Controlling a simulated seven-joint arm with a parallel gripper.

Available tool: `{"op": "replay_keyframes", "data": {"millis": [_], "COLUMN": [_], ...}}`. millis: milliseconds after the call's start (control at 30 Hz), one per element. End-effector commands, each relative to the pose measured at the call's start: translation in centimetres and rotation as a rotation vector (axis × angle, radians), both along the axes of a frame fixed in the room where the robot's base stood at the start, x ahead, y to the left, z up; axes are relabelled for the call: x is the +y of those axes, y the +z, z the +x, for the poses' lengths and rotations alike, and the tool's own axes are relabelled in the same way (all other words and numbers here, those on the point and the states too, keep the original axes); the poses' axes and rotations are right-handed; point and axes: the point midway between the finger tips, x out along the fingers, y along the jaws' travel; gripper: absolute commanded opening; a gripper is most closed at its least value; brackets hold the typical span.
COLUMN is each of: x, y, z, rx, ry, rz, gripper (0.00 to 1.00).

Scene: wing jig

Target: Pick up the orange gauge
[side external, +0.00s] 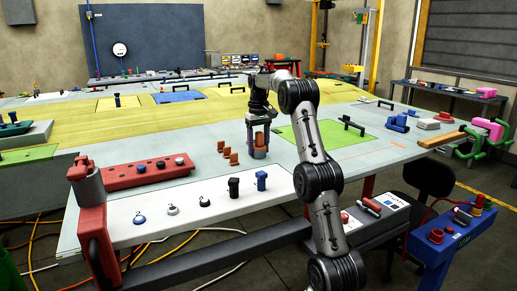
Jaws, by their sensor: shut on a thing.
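My gripper (259,150) points down over the grey wing surface (190,190), left of the green panel. It is shut on an orange piece, which I take to be the orange gauge (259,140), seen between its fingers. The fingers hide part of the piece. I cannot tell whether its lower end touches the surface.
A green panel (305,142) with a black handle lies right of my gripper. A white strip (185,212) with knobs and two dark upright pieces runs along the front, near a red block (130,176). Blue parts (398,123) sit at the right.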

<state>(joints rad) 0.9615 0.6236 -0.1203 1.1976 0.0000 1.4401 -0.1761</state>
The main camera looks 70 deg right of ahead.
Motion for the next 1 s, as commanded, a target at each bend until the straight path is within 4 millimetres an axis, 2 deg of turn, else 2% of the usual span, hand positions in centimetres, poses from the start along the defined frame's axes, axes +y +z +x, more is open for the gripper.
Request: {"op": "replay_keyframes", "data": {"millis": [233,533,800,1000], "x": [-0.1,4.6,8.9,10.8], "y": [3.0,9.5,11.5,12.5], "z": [0.0,-3.2,-6.2,-7.5], "rx": [-0.004,-0.004,-0.003,-0.002], "ry": [0.000,0.000,0.000,0.000], "rz": [-0.007,-0.006,-0.004,-0.004], "gripper": [0.00,0.00,0.00,0.00]}}
